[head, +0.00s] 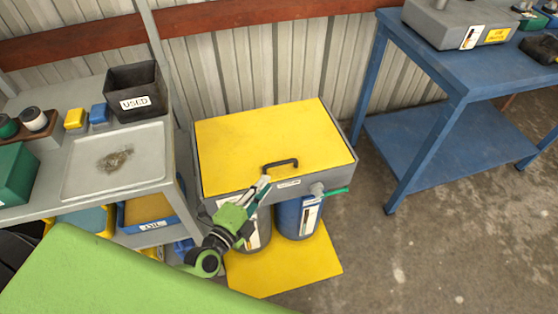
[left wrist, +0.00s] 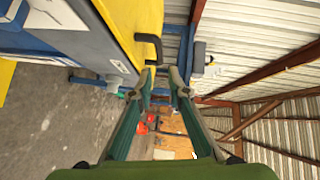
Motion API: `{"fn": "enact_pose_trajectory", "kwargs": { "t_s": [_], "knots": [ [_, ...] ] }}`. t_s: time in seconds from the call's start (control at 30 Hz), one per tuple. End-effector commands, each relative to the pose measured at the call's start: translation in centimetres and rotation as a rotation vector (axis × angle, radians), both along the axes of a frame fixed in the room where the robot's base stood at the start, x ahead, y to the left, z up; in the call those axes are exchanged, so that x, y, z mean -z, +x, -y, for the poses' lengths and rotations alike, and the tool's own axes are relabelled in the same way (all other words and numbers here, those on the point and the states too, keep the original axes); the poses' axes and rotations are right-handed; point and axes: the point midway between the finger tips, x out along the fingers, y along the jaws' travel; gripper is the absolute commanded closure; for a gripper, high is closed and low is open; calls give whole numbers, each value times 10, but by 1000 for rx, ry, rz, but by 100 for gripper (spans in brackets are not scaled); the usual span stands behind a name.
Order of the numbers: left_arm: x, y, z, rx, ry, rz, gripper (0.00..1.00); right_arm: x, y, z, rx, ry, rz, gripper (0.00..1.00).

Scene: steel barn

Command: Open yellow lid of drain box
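The drain box (head: 222,203) is a grey box with a flat yellow lid (head: 262,132), which lies closed on top. A black bar handle (head: 281,163) sits near the lid's front edge. My left gripper (head: 264,184) is at the front edge of the box, just below and beside the left end of the handle. In the left wrist view the fingers of my left gripper (left wrist: 163,72) stand apart with nothing between them. The handle (left wrist: 152,44) shows just beyond the fingertips, toward the left finger; whether they touch is unclear. My right gripper is out of view.
Blue and white canisters (head: 298,217) stand under the box on a yellow mat (head: 285,272). A grey shelf (head: 75,205) with a tray and a black USED bin (head: 137,88) stands close at left. A blue table (head: 440,165) stands at right. The floor between is clear.

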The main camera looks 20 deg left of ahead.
Motion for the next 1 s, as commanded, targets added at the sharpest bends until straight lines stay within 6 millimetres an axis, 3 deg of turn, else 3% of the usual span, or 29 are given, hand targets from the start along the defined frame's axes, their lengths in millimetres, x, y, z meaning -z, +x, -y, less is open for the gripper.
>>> {"fn": "enact_pose_trajectory", "kwargs": {
  "t_s": [0.3, 0.5, 0.7, 1.0],
  "knots": [
    [9, 66, 13, 0, -1, 3, 84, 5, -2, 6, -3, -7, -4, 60],
    [15, 96, 19, 0, 0, 1, 84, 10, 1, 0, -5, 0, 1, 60],
    [16, 109, 22, 0, 0, -1, 84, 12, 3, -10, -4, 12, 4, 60],
    [16, 110, 22, 0, 0, -1, 86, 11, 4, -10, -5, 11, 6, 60]
  ]
}}
